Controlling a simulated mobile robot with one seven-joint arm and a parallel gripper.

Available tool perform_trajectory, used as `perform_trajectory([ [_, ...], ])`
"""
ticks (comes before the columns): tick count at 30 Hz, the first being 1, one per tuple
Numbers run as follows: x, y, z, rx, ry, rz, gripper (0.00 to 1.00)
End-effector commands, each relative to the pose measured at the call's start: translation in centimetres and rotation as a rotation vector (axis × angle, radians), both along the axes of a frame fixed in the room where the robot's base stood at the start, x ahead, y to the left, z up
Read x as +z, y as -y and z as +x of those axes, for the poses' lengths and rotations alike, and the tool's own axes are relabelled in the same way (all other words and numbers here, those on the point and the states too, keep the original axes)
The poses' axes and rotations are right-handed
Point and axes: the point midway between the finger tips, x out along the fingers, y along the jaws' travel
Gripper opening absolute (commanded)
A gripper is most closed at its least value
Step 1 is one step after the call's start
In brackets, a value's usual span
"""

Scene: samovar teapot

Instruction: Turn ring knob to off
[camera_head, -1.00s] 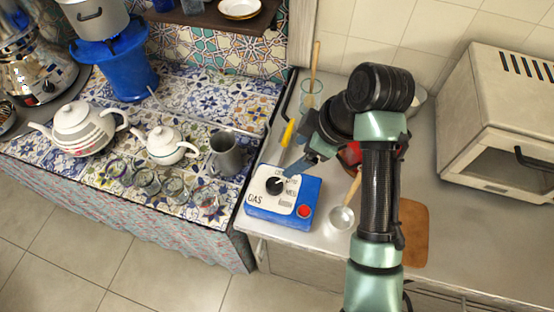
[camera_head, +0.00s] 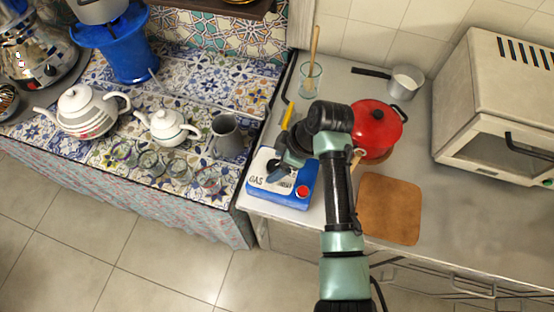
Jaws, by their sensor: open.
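The blue gas box (camera_head: 290,199) with a cream top plate marked "GAS" (camera_head: 257,181) sits at the left front of the steel counter. A red button (camera_head: 302,191) shows at its right front. My gripper (camera_head: 276,173) is low over the top plate, pointing down-left. It covers the place of the black knob, so the knob and its pointer are hidden. I cannot tell whether the fingers touch the knob. The gripper is open.
A yellow-handled utensil (camera_head: 287,117) stands behind the box. A red pot (camera_head: 376,129), a small saucepan (camera_head: 406,82) and a brown board (camera_head: 390,208) are to the right. Teapots (camera_head: 168,128) and a grey mug (camera_head: 227,135) stand on the tiled surface left.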

Motion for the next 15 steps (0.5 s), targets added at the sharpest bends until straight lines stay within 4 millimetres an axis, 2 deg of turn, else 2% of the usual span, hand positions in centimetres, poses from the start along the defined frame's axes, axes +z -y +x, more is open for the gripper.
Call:
perform_trajectory([
  [11,-0.60,-0.25,0.06,0.001,0.000,0.000,0.81],
  [15,-0.58,-0.24,0.07,0.000,0.001,0.000,0.56],
])
